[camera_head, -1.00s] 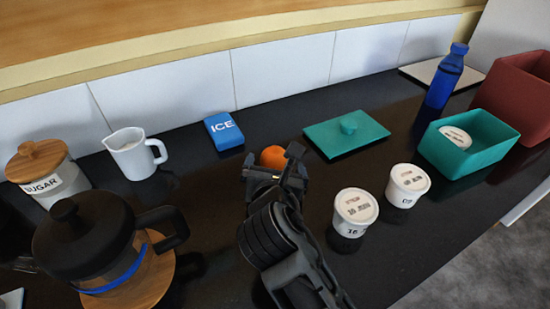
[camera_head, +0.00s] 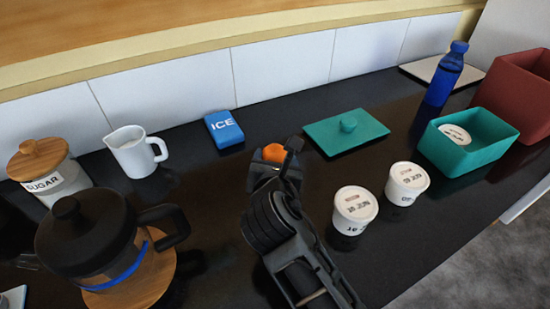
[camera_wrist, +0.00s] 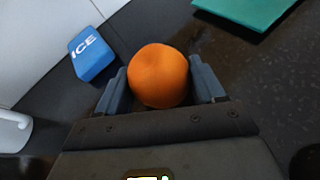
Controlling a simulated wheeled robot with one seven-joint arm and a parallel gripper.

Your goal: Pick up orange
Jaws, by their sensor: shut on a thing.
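The orange (camera_head: 274,152) is a small round fruit above the black counter, near the middle of the head view. My gripper (camera_head: 272,163) is shut on it. In the wrist view the orange (camera_wrist: 158,76) sits between the two blue-grey fingers of my gripper (camera_wrist: 160,85), one on each side. In the head view the gripper hides the orange's lower part. I cannot tell clearly how far the orange is from the counter.
A blue ICE pack (camera_head: 223,129) and a white jug (camera_head: 134,152) stand behind left. A teal lid (camera_head: 346,133) lies behind right. Two white tubs (camera_head: 355,207) (camera_head: 407,182) stand at right. A dark coffee pot (camera_head: 95,240) and sugar jar (camera_head: 48,172) are at left.

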